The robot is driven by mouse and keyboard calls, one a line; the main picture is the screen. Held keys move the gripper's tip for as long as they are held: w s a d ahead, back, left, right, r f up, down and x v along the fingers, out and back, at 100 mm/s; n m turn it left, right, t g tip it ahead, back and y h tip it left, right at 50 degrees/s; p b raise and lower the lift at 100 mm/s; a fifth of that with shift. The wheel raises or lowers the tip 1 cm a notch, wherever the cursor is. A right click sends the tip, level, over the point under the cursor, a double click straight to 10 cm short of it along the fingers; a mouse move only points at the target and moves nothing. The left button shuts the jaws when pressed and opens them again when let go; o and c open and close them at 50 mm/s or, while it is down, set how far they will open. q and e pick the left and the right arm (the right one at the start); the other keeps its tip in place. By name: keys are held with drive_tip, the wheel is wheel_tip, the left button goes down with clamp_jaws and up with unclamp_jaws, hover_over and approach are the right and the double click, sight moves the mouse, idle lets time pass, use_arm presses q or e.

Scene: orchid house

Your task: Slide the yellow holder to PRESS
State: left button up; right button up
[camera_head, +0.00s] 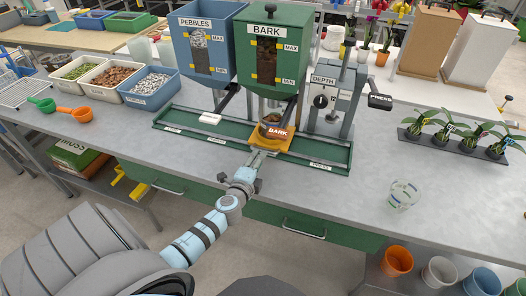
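The yellow holder (258,139) sits in the long green track (340,156) on the bench, at the middle stop under the green BARK hopper (268,50). A dark-looking pot (270,118) stands on the holder, partly hidden by the hopper outlet. The PRESS station, with its grey DEPTH unit (325,98) and black PRESS lever (380,101), stands to the right of the holder. My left gripper (257,159) is at the holder's front edge, with its fingertips at or very near it. Whether they grip it is too small to tell. My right gripper is not in view.
The blue PEBBLES hopper (207,50) stands left of the BARK hopper. A white block (210,118) lies at the track's left part. The track right of the holder looks clear. A clear cup (402,195) and an orchid tray (455,146) stand on the right.

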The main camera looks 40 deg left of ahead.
use_arm(q)
drive_tip(key=x, duration=0.2)
drive_tip(key=b+x, duration=0.1)
drive_tip(key=x, duration=0.3)
drive_tip(key=shift+f+b, duration=0.3)
drive_tip(key=shift+b, duration=0.05)
drive_tip(key=shift+w, duration=0.2)
drive_tip(key=shift+a+r, duration=0.1)
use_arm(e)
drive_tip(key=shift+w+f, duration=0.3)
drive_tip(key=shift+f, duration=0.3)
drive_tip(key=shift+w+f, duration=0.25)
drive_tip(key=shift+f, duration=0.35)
